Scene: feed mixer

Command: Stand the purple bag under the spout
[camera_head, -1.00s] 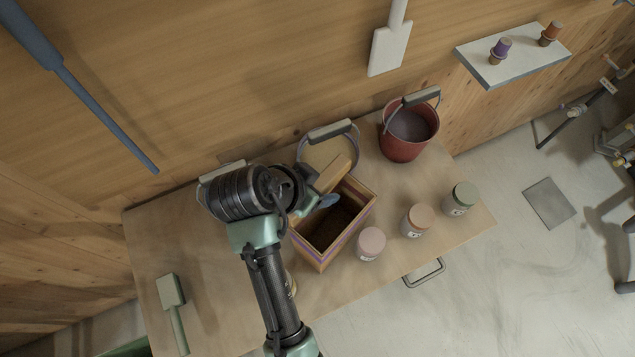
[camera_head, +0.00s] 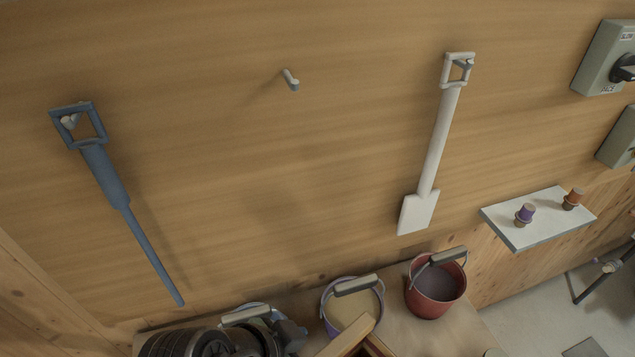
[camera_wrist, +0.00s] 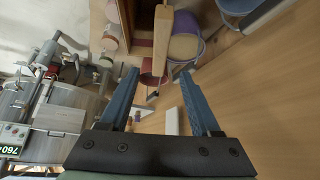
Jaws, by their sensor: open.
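I cannot make out a purple bag for certain in either view. A small purple item (camera_head: 525,213) stands on a white wall shelf at the right of the head view; it is too small to identify. My gripper (camera_wrist: 158,74) is open in the wrist view, with blue fingers apart and nothing held between them. A metal apparatus (camera_wrist: 45,62) stands at the left of the wrist view; I cannot tell which part is a spout.
A small orange item (camera_head: 574,197) shares the shelf (camera_head: 518,237). A red bucket (camera_head: 437,290), a purple-rimmed bucket (camera_head: 350,312) and a box with a wooden handle (camera_head: 350,338) stand on the table. A blue tool (camera_head: 115,190) and white shovel (camera_head: 432,150) hang above. A digital display (camera_wrist: 11,150) shows.

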